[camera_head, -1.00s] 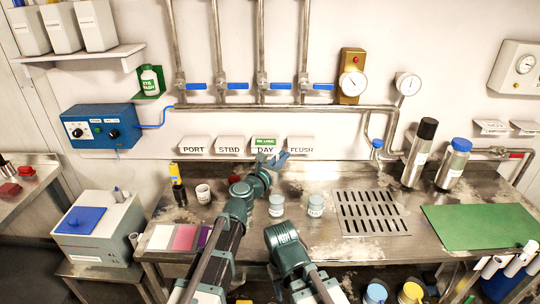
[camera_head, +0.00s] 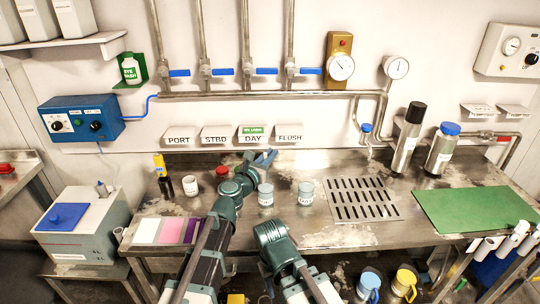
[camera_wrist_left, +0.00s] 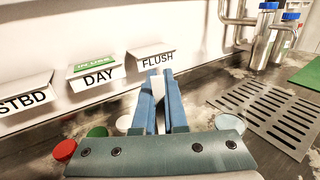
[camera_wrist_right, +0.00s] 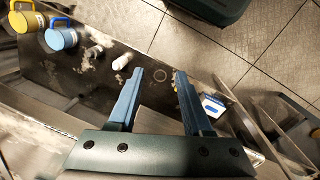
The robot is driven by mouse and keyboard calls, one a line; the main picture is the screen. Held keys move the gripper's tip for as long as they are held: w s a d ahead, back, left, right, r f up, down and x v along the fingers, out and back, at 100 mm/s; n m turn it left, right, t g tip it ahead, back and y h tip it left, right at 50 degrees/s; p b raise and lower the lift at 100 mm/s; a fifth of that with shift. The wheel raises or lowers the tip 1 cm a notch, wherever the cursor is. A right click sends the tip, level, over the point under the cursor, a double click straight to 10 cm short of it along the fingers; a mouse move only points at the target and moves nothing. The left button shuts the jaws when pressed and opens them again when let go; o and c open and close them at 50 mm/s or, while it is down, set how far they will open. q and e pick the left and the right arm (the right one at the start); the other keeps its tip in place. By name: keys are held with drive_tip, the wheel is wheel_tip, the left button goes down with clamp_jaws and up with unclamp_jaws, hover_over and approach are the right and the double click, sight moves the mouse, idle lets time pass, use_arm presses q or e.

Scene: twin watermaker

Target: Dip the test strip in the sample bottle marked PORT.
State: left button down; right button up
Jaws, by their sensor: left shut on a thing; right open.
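My left gripper (camera_head: 265,158) is above the bench, in front of the FLUSH and DAY tags. In the left wrist view its fingers (camera_wrist_left: 158,88) are shut on a thin pale piece (camera_wrist_left: 157,86), seemingly the test strip. Small white containers stand on the bench: one at left (camera_head: 191,186), one at middle (camera_head: 265,195), one at right (camera_head: 305,193). A red-capped one (camera_head: 222,172) stands behind; the left wrist view also shows a green cap (camera_wrist_left: 97,132). Their markings are unreadable. The PORT tag (camera_head: 180,137) is on the wall. My right gripper (camera_wrist_right: 157,95) is open and empty, pointing below the bench.
A yellow-black tool (camera_head: 161,175) stands left of the cups, with coloured cards (camera_head: 165,230) in front. A drain grate (camera_head: 362,199) and green mat (camera_head: 475,209) lie to the right. Two tall bottles (camera_head: 406,140) (camera_head: 441,150) stand behind.

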wheel_tip(320, 180, down, 8)
drive_tip(key=b, duration=0.7)
drive_tip(key=shift+r, duration=0.15)
drive_tip(key=shift+r, duration=0.1)
idle(2.3)
wheel_tip(320, 180, up, 11)
drive_tip(key=p, duration=1)
drive_tip(key=shift+p, duration=0.35)
